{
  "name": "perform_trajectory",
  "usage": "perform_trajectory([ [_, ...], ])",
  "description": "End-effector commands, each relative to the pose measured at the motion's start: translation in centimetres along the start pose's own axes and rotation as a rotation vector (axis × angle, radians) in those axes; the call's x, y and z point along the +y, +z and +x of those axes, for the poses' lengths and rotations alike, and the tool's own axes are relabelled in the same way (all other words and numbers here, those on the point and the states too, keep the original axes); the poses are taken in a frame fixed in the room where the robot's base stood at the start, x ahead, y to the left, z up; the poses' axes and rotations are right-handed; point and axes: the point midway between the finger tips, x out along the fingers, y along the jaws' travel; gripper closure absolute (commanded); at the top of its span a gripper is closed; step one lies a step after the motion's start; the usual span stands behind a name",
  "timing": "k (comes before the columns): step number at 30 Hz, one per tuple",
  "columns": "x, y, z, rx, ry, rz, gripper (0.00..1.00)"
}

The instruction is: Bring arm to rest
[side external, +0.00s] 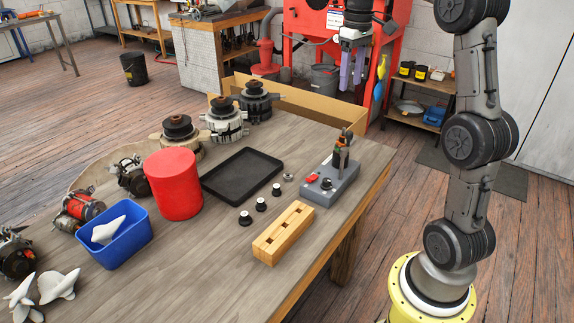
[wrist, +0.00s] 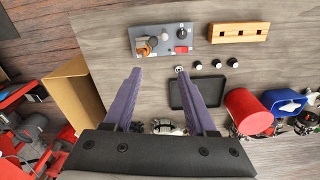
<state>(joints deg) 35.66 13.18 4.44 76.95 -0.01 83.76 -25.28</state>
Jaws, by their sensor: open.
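My gripper (side external: 352,68) hangs in the air at the upper right of the side external view, with its purple fingers pointing down. It is above and beyond the workbench (side external: 210,270), apart from everything on it. In the wrist view my gripper (wrist: 164,72) shows its two fingers spread apart with nothing between them. The bench top lies some way below the fingertips.
A grey fixture (side external: 330,185), wooden block (side external: 283,233), black tray (side external: 242,174), red cylinder (side external: 173,184) and blue bin (side external: 112,240) stand on the bench. Several small knobs sit near the tray. A cardboard box (side external: 322,108) and red machine (side external: 310,30) are behind.

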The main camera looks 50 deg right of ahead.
Motion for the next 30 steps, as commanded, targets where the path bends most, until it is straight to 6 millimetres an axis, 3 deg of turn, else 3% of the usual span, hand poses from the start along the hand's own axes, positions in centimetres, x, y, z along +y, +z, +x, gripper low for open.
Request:
perform_trajectory([
  [1,-1.8,0.1,-1.9,0.038,0.016,-0.037,0.43],
  [6,-9.1,3.7,-5.5,0.122,0.038,-0.180,0.43],
  [12,-15.8,10.1,-6.0,0.237,0.043,-0.285,0.43],
  [17,-19.2,15.8,-4.0,0.333,0.025,-0.331,0.43],
  [21,-20.8,20.0,-0.6,0.407,-0.005,-0.332,0.43],
  [25,-21.1,22.3,2.7,0.440,-0.031,-0.293,0.43],
  [30,-21.1,22.8,5.6,0.443,-0.050,-0.209,0.43],
])
